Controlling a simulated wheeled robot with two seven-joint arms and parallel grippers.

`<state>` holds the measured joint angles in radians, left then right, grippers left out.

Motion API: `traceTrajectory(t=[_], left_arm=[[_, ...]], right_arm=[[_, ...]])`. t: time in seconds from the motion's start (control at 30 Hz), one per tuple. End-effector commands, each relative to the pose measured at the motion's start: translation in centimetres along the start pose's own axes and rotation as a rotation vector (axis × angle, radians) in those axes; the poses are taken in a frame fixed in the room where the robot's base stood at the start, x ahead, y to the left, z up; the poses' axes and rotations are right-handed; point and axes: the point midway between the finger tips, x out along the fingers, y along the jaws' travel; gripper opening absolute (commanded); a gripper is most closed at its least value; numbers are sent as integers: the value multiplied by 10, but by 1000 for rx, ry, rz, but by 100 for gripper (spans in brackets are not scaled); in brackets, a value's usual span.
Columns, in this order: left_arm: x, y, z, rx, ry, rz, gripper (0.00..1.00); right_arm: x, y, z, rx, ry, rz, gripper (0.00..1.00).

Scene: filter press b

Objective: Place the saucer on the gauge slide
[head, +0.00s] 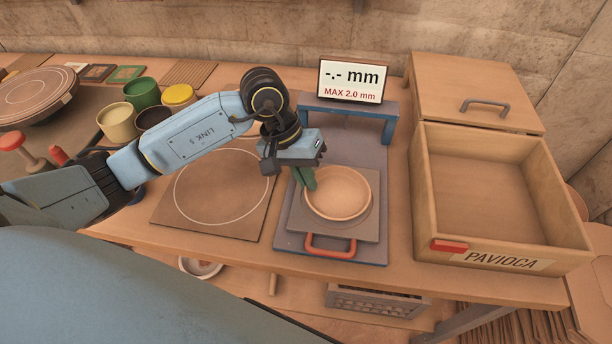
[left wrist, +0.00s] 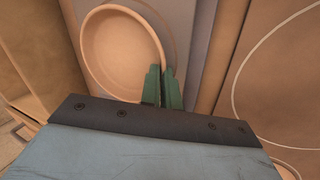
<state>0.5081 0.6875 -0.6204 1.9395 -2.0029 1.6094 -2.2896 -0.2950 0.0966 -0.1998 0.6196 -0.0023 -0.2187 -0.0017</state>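The saucer (head: 338,193) is a round, shallow, tan clay dish. It sits over the grey plate of the gauge slide (head: 362,228), below the blue-grey bridge, and looks level. I cannot see any gap under it. My left gripper (head: 308,184) is at the saucer's left rim, its green fingers pointing down. In the left wrist view the saucer (left wrist: 115,50) is at upper left, and the left gripper's fingers (left wrist: 163,88) are close together with the rim between them, one inside and one outside. The right gripper is not in view.
The slide has a red handle (head: 330,247) at its front. A display (head: 351,80) behind reads "-.- mm, MAX 2.0 mm". A board with a white circle (head: 185,215) lies to the left. An open empty drawer box (head: 500,255) stands right. Several cups (head: 143,92) stand at the back left.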

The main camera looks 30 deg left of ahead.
Motion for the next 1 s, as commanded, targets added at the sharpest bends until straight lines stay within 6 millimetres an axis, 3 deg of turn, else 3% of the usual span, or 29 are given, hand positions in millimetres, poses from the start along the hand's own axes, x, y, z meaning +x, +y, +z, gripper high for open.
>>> traceTrajectory(t=[0.07,0.1,0.17,0.57,1.0], left_arm=[[2,-1,0,0,1,1,0],[1,0,0,0,0,0,8],[1,0,0,0,0,0,13],[-5,2,0,0,0,0,13],[-95,0,-1,0,5,-1,13]], right_arm=[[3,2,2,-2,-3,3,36],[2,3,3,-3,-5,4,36],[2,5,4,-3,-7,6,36],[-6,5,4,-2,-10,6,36],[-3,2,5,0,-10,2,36]])
